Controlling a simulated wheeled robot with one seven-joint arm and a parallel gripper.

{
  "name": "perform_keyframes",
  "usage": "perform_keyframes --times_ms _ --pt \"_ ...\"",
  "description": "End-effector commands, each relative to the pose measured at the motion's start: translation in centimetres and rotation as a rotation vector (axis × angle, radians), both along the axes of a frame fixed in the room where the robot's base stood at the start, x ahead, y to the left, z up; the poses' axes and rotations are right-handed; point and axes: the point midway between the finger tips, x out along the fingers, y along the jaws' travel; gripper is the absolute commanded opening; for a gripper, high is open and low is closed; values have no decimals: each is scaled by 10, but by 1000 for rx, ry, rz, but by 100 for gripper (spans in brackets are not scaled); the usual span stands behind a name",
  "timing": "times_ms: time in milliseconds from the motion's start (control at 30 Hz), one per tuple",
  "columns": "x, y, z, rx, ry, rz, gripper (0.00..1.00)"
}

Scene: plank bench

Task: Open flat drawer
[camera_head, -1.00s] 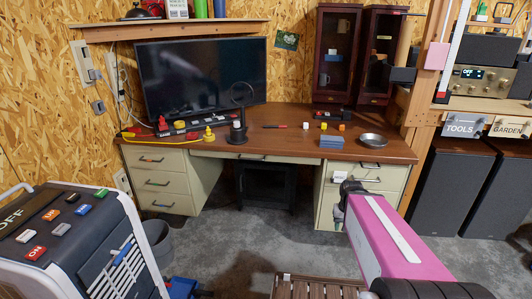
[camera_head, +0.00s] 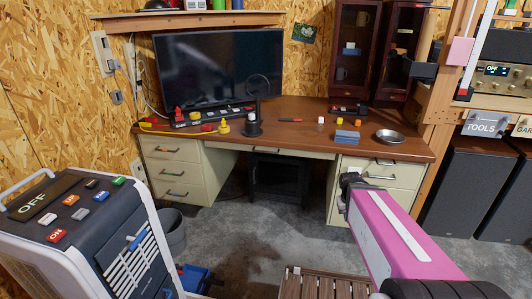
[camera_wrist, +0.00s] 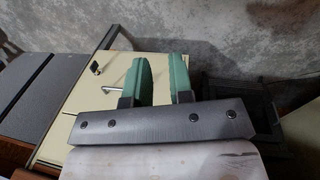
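The flat drawer (camera_head: 238,149) is the wide shallow cream front under the middle of the brown desk top, with a small dark handle. It looks shut. My gripper (camera_head: 350,181) is in front of the right drawer stack, low and right of the flat drawer; its fingers are hard to make out there. In the wrist view my gripper (camera_wrist: 162,62) shows two green fingers apart with nothing between them. Beside them is a cream front (camera_wrist: 105,92) with a metal handle, apparently on the right stack. The flat drawer cannot be made out clearly in that view.
The desk top (camera_head: 300,105) holds a monitor (camera_head: 215,65), a ring stand, blue blocks and a metal bowl (camera_head: 390,136). A dark cabinet (camera_head: 280,176) stands under the desk. A control box (camera_head: 85,225) stands front left, a slatted wooden stool (camera_head: 325,284) in front.

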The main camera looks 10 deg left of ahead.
Motion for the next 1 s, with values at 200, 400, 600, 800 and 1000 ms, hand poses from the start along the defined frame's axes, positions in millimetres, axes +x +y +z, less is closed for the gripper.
perform_keyframes --times_ms 200,400,600,800,1000 --pt "55 51 5 -233 -77 199 21" --pt "98 112 21 -437 -175 376 21" --pt "133 189 44 -630 -299 548 21" --pt "155 282 72 -813 -448 717 21" --pt "159 378 102 -968 -602 857 21"
